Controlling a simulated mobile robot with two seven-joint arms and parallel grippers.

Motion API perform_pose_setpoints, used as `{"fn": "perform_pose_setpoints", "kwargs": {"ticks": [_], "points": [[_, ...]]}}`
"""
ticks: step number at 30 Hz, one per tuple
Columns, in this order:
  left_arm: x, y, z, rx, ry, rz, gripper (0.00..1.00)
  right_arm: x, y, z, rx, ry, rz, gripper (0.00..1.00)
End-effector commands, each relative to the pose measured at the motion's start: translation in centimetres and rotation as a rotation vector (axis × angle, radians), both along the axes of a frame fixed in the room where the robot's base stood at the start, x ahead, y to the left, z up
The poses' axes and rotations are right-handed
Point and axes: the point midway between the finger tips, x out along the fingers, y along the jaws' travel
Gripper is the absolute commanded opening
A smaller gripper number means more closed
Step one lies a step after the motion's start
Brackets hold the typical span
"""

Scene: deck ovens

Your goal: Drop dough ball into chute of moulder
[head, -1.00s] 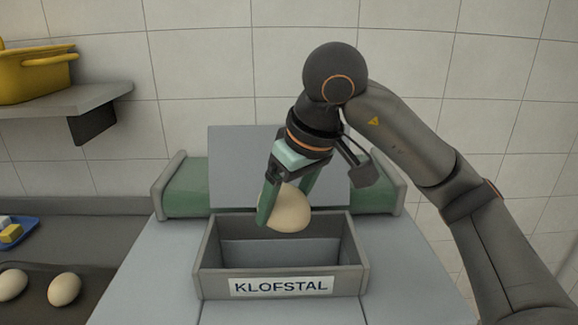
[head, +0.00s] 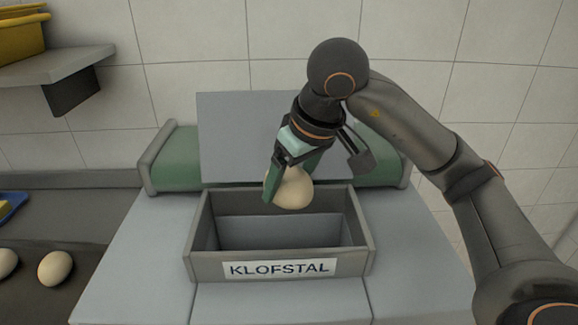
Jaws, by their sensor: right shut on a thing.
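A pale dough ball (head: 293,190) is held between the green fingers of my right gripper (head: 288,184). The gripper is shut on it and tilts downward. In the picture the ball overlaps the back rim of the moulder's chute (head: 281,267), a grey open-topped box labelled KLOFSTAL. The ball looks to be above the rear part of the opening; its exact height over the rim is hard to tell. The visible inside of the chute shows no dough. The moulder (head: 420,260) has a grey body with a green belt (head: 174,162) behind. My left gripper is not in view.
Two more dough balls (head: 55,268) lie on a dark surface at the lower left, one cut by the picture edge. A blue tray (head: 12,205) is behind them. A wall shelf (head: 60,66) holds a yellow container (head: 20,36). An upright grey panel (head: 240,135) stands behind the chute.

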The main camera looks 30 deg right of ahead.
Motion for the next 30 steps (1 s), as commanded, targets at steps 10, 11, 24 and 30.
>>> {"fn": "perform_pose_setpoints", "kwargs": {"ticks": [10,11,24,30], "points": [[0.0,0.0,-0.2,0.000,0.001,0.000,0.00,0.0,0.0,-0.9,-0.001,-0.002,0.000,0.16],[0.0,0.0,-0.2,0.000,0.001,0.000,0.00,0.0,0.0,-0.9,-0.001,-0.002,0.000,0.16],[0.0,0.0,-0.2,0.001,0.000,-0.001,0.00,0.0,0.0,-0.9,-0.001,0.000,0.001,1.00],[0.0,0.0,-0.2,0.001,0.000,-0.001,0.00,-0.4,0.0,0.2,0.001,-0.004,0.001,1.00]]}}
